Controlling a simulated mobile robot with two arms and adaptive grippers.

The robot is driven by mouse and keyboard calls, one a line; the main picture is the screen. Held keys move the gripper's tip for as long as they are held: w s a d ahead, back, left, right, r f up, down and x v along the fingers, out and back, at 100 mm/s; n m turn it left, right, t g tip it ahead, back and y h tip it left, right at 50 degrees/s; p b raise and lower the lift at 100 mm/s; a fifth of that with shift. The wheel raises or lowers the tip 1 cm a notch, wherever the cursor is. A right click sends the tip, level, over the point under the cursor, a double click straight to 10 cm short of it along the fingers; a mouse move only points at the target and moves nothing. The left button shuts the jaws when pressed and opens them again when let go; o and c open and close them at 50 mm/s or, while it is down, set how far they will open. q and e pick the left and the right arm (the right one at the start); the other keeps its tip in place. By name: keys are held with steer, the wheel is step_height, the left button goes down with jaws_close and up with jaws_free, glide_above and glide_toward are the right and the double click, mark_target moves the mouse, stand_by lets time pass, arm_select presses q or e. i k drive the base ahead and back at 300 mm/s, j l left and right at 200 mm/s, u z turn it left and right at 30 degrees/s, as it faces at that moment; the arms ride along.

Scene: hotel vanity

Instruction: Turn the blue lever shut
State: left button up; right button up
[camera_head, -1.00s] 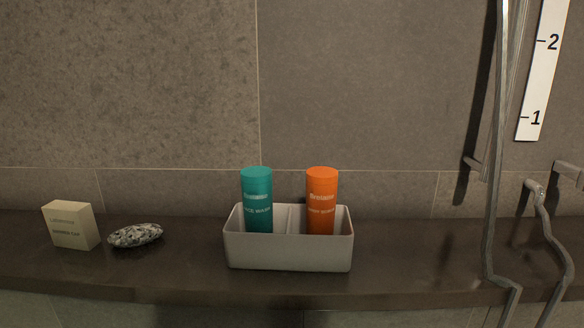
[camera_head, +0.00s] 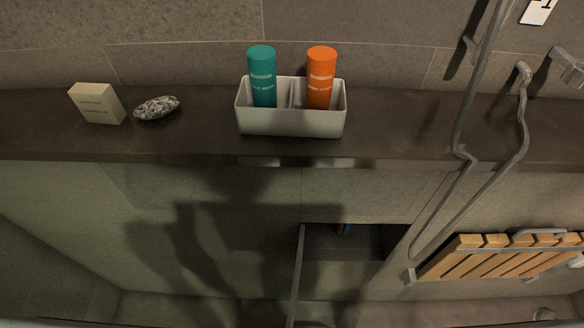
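A thin panel (camera_head: 298,270), seen nearly edge-on, stands out at the recess's left side like an open door. Neither of my grippers is in view; a dark arm-like shadow falls on the wall left of the panel.
A dark shelf (camera_head: 200,143) overhangs the recess. On it stand a grey caddy (camera_head: 290,124) with a teal bottle (camera_head: 262,78) and an orange bottle (camera_head: 320,78), a box (camera_head: 98,103) and a stone (camera_head: 156,107). A slatted wooden seat (camera_head: 500,257) and a hose (camera_head: 470,190) are at right.

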mark_target(347, 226)
steer(key=z, duration=1.3)
steer(key=k+j+z, duration=0.1)
steer(key=j, duration=0.3)
steer(key=k+j, duration=0.3)
steer(key=k+j+z, duration=0.15)
steer(key=j, duration=0.3)
steer(key=k, duration=0.1)
